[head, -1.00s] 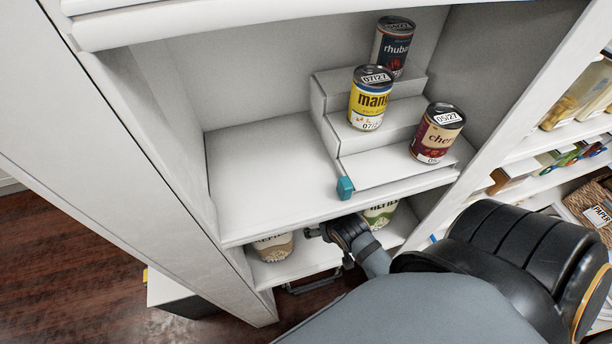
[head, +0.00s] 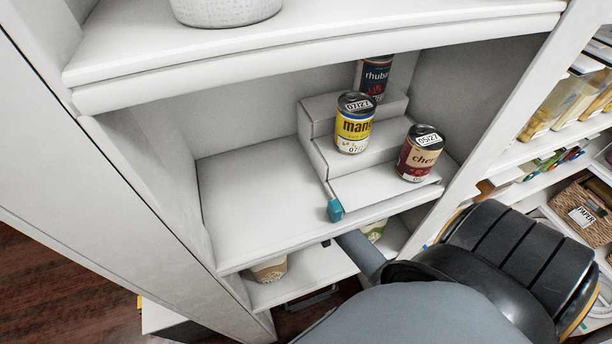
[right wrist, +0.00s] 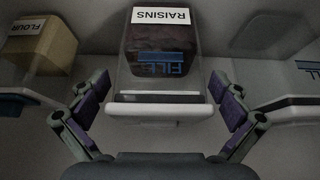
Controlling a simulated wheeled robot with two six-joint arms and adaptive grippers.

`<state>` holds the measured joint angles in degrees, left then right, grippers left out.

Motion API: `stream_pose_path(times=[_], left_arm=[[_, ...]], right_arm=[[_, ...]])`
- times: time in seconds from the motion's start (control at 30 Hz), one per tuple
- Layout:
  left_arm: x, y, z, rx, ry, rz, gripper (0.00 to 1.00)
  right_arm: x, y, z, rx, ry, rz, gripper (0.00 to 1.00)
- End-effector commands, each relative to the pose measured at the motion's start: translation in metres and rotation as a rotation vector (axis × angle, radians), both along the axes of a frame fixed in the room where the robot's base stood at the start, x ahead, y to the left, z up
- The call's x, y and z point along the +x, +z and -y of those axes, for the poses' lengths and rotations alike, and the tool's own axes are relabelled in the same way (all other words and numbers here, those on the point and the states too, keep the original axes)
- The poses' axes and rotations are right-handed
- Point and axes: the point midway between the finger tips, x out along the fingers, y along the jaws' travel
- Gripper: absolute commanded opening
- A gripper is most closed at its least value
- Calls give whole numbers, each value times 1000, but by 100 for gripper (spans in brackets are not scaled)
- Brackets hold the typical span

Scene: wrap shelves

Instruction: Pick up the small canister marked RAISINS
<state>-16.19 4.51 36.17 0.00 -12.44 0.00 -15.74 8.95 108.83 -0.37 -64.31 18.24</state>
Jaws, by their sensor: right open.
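The RAISINS canister (right wrist: 165,62) is a clear container with dark contents, a white label and a blue fill marking, upside down in the right wrist view. My right gripper (right wrist: 157,92) is open, with one finger on each side of the canister's near end and visible gaps to it. I cannot tell whether anything touches. In the head view my right arm reaches under the middle shelf and its gripper is hidden. My left gripper is not in view.
A FLOUR canister (right wrist: 40,48) stands left of the raisins, and another clear canister (right wrist: 285,80) stands right. In the head view, mango (head: 354,125), cherry (head: 419,155) and rhubarb (head: 374,76) cans stand on a stepped riser (head: 318,150). A cup (head: 269,270) sits on the lower shelf.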

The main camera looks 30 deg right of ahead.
Motion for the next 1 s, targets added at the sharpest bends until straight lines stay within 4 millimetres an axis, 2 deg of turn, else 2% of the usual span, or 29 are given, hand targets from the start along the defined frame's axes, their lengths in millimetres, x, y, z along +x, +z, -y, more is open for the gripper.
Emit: stream_pose_path(times=[0.03,0.13,0.23,0.47,0.57,0.93,1.0], left_arm=[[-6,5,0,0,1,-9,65],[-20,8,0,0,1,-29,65],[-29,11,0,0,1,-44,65],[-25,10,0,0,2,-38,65],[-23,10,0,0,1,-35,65],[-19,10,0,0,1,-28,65],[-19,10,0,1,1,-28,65]], right_arm=[[12,4,3,-2,0,3,100],[26,2,6,0,0,-1,100],[28,-7,7,1,0,-3,100],[29,-10,7,0,0,-1,100],[29,-10,7,0,0,0,89],[28,-12,7,1,0,-3,39],[27,-12,7,1,0,-5,36]])
